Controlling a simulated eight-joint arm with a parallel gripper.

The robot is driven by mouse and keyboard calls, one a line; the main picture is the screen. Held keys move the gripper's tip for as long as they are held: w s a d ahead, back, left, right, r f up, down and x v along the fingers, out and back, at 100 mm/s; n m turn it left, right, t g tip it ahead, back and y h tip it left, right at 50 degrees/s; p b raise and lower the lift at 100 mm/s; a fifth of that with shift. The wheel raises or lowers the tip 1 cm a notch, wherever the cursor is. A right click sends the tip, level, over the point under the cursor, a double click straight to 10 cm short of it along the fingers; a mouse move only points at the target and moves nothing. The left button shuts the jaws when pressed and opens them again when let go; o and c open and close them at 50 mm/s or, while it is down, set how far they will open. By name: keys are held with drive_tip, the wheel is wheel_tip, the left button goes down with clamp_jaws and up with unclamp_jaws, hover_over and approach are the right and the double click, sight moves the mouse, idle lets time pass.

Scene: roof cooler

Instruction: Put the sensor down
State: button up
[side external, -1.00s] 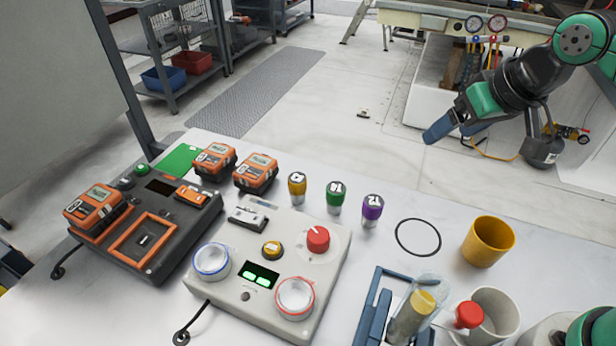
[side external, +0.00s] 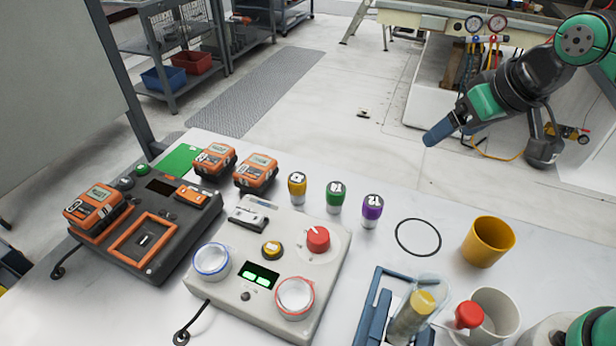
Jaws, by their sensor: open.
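My gripper (side external: 439,132) has blue fingers and hangs over the floor beyond the table's far edge. It is open, with nothing seen between the fingers, and it is clear of every object on the table. I cannot tell for sure which thing is the sensor. Orange handheld meters are at the left: one on the dark dock (side external: 150,268), two (side external: 214,161) (side external: 255,173) behind the console.
A thin black ring (side external: 418,237) lies flat on the white table. A yellow cup (side external: 487,242), a blue rack (side external: 372,305) and a white cup with a red-topped item (side external: 494,313) stand at the right. The console carries a red knob (side external: 318,239) and two round dishes (side external: 211,261) (side external: 294,297).

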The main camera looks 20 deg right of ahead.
drive_tip(key=w+a+g, duration=0.3)
drive_tip(key=w+a, duration=0.5)
drive_tip(key=n+g, duration=0.1)
drive_tip(key=g, duration=0.2)
approach(297, 178)
wheel_tip(297, 178, down, 5)
drive_tip(key=shift+f, duration=0.25)
drive_tip(key=shift+a+f, duration=0.1)
drive_tip(key=shift+f, duration=2.9)
clamp_jaws()
drive_tip(key=shift+r, duration=0.1)
